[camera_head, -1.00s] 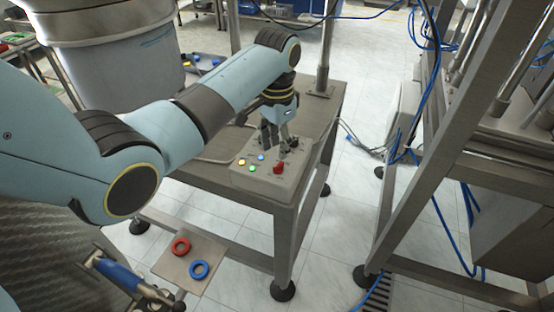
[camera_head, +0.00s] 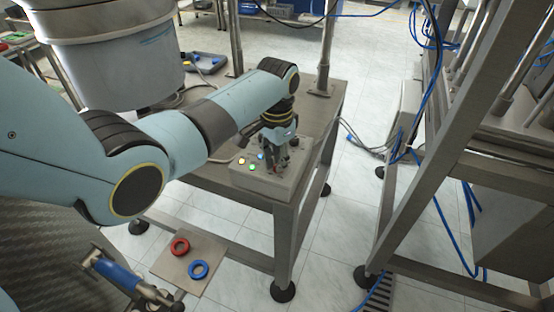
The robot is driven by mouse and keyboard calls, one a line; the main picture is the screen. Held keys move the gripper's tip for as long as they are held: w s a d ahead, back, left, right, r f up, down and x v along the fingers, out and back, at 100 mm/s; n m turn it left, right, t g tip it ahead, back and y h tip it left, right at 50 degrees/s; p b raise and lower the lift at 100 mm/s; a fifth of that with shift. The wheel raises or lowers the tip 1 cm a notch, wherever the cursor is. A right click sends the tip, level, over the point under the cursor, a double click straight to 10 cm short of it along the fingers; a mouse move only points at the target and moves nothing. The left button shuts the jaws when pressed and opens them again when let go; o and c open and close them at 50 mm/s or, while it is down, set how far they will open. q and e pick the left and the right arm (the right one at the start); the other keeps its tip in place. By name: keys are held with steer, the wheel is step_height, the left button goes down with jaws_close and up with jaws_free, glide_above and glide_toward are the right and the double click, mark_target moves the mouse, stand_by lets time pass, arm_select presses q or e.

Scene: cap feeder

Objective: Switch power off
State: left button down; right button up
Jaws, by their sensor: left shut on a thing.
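A grey control box (camera_head: 265,183) sits on the near end of the metal table. It has several small coloured buttons (camera_head: 246,164) on the left part of its top. My left gripper (camera_head: 277,168) points down over the box at its red switch, and its fingers are closed around it. The fingers hide almost all of the red switch, with only a trace of red showing between them, so its turned position cannot be made out.
The metal table (camera_head: 222,181) has bare room left of the box. A small plate (camera_head: 180,262) with a red ring (camera_head: 180,247) and a blue ring (camera_head: 198,269) is at lower left. A metal frame (camera_head: 405,200) with blue cables stands on the right.

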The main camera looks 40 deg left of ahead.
steer(key=shift+d+r, duration=0.1)
steer(key=shift+d, duration=0.2)
arm_select(q)
steer(key=shift+r+p, duration=0.1)
steer(key=shift+p, duration=0.2)
steer(key=shift+r+n+p, duration=0.1)
steer(key=shift+n+p, duration=0.75)
steer(key=shift+n, duration=0.15)
steer(key=n+p, duration=0.2)
steer(key=shift+d+n, duration=0.1)
steer(key=shift+n, duration=0.3)
steer(key=n+p, duration=0.1)
steer(key=n, duration=0.2)
steer(key=shift+n+p, duration=0.3)
steer(key=shift+p, duration=0.1)
steer(key=shift+d+n+p, duration=0.1)
steer(key=shift+n+p, duration=0.45)
steer(key=shift+n, duration=1.05)
arm_select(e)
step_height(320, 180, up, 7)
steer(key=shift+w+a, duration=0.15)
arm_select(q)
steer(key=shift+w+n, duration=0.1)
steer(key=shift+n, duration=0.2)
arm_select(e)
steer(key=shift+r, duration=0.1)
